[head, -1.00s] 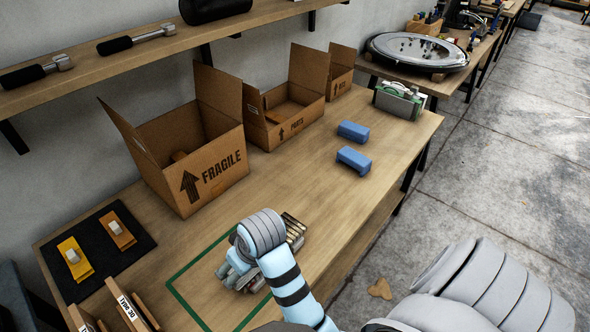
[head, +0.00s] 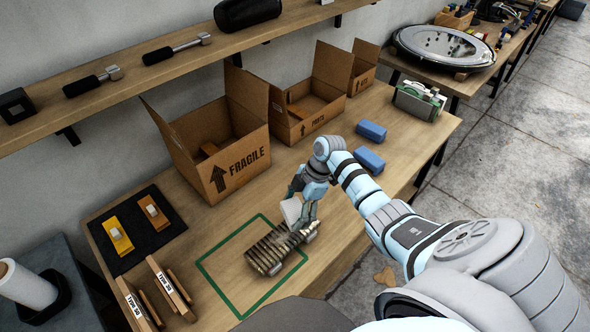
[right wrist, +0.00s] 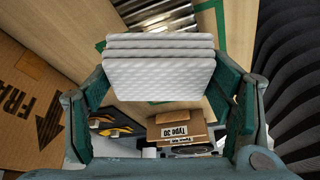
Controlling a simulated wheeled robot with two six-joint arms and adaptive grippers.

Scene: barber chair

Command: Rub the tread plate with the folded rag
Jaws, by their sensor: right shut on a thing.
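The tread plate (head: 268,254) is a ribbed metal piece lying inside a green outline on the bench. Its ribs also show at the top of the right wrist view (right wrist: 155,12). My right gripper (head: 298,205) is at the plate's far right end, pointing down. It is shut on the folded rag (head: 290,211), a white, dimpled, layered pad. In the right wrist view the rag (right wrist: 160,72) sits between the two green fingers. The rag appears to be above the bench; I cannot tell whether it touches the plate. My left gripper is not in view.
Cardboard boxes, including the FRAGILE box (head: 222,160), stand along the wall side. Two blue blocks (head: 370,160) lie beyond my right gripper. A black mat (head: 130,225) with yellow and orange pieces and wooden Type 30 pieces (head: 165,285) are to the left.

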